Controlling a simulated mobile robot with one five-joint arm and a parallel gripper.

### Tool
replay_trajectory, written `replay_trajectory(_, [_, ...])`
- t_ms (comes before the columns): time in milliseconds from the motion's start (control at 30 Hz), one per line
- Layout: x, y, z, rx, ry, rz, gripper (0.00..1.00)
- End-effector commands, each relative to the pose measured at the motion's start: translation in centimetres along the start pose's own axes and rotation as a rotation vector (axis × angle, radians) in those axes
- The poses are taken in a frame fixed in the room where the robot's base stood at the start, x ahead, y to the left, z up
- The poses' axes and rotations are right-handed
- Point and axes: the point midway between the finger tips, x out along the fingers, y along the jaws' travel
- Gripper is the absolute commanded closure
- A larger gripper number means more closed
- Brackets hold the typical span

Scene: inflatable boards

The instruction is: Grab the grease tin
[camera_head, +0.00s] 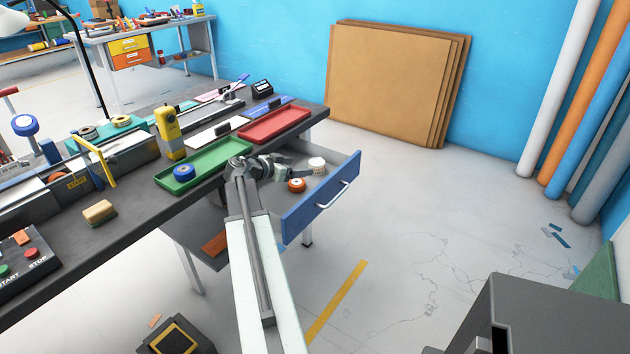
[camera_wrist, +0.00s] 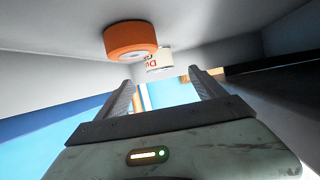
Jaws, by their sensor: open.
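A short white round tin with red lettering (camera_head: 317,164), which looks like the grease tin, stands in the open blue-fronted drawer (camera_head: 322,207). The wrist view shows the tin (camera_wrist: 158,62) beyond the fingertips, partly behind an orange roll; its lettering is too small to read surely. The orange roll (camera_head: 296,185) is in the drawer nearer the drawer front, and it also shows in the wrist view (camera_wrist: 130,38). My gripper (camera_head: 300,172) is over the drawer. Its jaws (camera_wrist: 160,82) are open and empty, with the tin ahead of the gap.
The workbench above the drawer holds a green tray (camera_head: 206,165) with a blue roll (camera_head: 184,172), a red tray (camera_head: 274,125) and a yellow tool (camera_head: 168,132). Drawer walls are close around my gripper.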

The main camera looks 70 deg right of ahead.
Motion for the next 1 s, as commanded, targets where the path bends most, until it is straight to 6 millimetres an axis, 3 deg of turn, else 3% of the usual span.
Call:
replay_trajectory(133, [0.7, 0.2, -0.3, 0.000, 0.003, 0.005, 0.21])
replay_trajectory(300, [3.1, 0.5, -0.3, 0.003, 0.002, 0.010, 0.21])
replay_trajectory(467, [3.8, 0.8, -0.5, 0.004, 0.001, 0.013, 0.21])
replay_trajectory(767, [8.6, 0.8, -0.7, 0.006, 0.001, 0.015, 0.21])
replay_trajectory(1000, [8.8, 1.0, -1.0, 0.005, 0.001, 0.015, 0.23])
